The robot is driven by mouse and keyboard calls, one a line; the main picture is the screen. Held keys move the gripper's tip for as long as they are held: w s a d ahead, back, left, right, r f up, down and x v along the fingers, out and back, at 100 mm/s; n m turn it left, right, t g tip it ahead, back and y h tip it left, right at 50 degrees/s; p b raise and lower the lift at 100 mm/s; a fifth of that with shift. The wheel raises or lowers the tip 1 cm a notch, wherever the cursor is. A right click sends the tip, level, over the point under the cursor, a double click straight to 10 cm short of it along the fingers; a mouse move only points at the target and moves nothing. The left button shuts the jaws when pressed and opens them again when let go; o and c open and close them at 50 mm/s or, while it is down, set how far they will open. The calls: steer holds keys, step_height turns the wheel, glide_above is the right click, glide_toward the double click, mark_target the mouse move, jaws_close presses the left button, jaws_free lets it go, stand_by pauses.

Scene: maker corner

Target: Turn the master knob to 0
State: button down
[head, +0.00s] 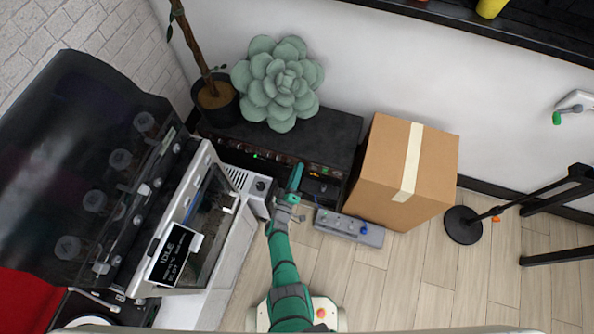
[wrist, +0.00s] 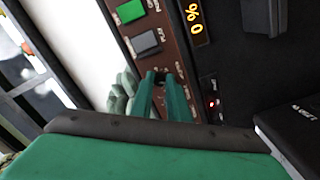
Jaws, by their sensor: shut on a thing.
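A brown control panel (wrist: 168,45) with small printed labels fills the middle of the wrist view. My gripper (wrist: 160,85) has its two green fingers close together at the panel, shut on a small dark knob (wrist: 160,75). The fingers hide most of the knob, so its pointer cannot be read. An orange readout (wrist: 197,22) beside it shows "0 %", near the top edge of the picture. In the head view my gripper (head: 297,177) reaches the front of the low black cabinet (head: 335,130), and the knob is too small to make out.
A green button (wrist: 130,11) and a grey button (wrist: 146,42) sit near the knob. A cardboard box (head: 385,170) stands right of the cabinet, a grey strip with knobs (head: 348,228) lies on the floor, and a large machine (head: 200,225) stands left.

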steer(key=shift+s+a, duration=0.1)
steer(key=shift+a, duration=0.05)
stand_by(0.3)
steer(key=c, duration=2)
jaws_free()
steer(key=v, duration=1)
steer(key=shift+s, duration=0.25)
steer(key=shift+s+a, duration=0.1)
